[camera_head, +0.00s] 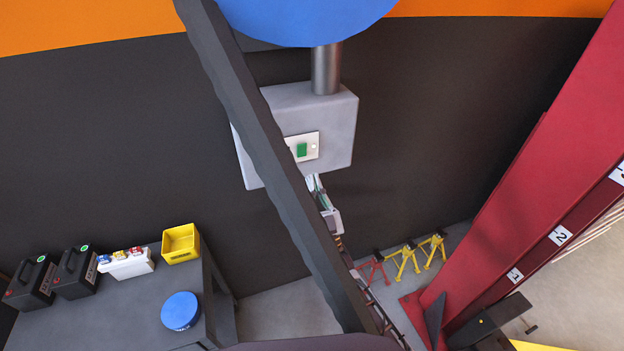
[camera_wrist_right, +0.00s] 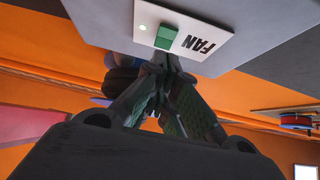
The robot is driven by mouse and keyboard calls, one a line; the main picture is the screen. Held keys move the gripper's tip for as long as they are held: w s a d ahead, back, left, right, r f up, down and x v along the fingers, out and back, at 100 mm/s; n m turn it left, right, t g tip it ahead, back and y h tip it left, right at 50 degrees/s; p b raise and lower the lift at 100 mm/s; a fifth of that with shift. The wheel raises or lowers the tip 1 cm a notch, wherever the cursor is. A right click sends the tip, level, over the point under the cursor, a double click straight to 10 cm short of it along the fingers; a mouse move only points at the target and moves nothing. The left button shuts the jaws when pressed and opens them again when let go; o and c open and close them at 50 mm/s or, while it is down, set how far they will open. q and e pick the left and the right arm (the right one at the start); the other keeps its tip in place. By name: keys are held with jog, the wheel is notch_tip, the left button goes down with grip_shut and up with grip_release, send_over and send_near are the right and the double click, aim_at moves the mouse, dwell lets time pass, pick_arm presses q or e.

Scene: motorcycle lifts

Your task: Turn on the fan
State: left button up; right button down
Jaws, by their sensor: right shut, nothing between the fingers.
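The fan switch is a green rocker (camera_head: 302,150) on a white plate (camera_head: 314,142), fixed to a grey box (camera_head: 340,122) on the dark wall. The plate reads "FAN" in the right wrist view, with the green rocker (camera_wrist_right: 166,35) beside a small pale round light (camera_wrist_right: 142,27). My right gripper (camera_head: 313,181) is just below the plate in the head view, pointing up at it. It is shut and empty. In the right wrist view its fingertips (camera_wrist_right: 161,56) overlap the rocker's edge; I cannot tell whether they touch. My left gripper is out of view.
A dark diagonal bar (camera_head: 270,150) crosses the head view, covering part of the box. A blue round thing (camera_head: 305,15) is above the box. A bench at left holds a yellow bin (camera_head: 181,243) and a blue disc (camera_head: 180,311). A red post (camera_head: 540,165) and yellow stands (camera_head: 406,261) are at right.

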jog(key=b+v, duration=0.2)
jog(key=v, duration=0.5)
jog(key=shift+f, duration=0.55)
jog(key=shift+w+a+f, duration=0.1)
jog(key=shift+w, duration=0.2)
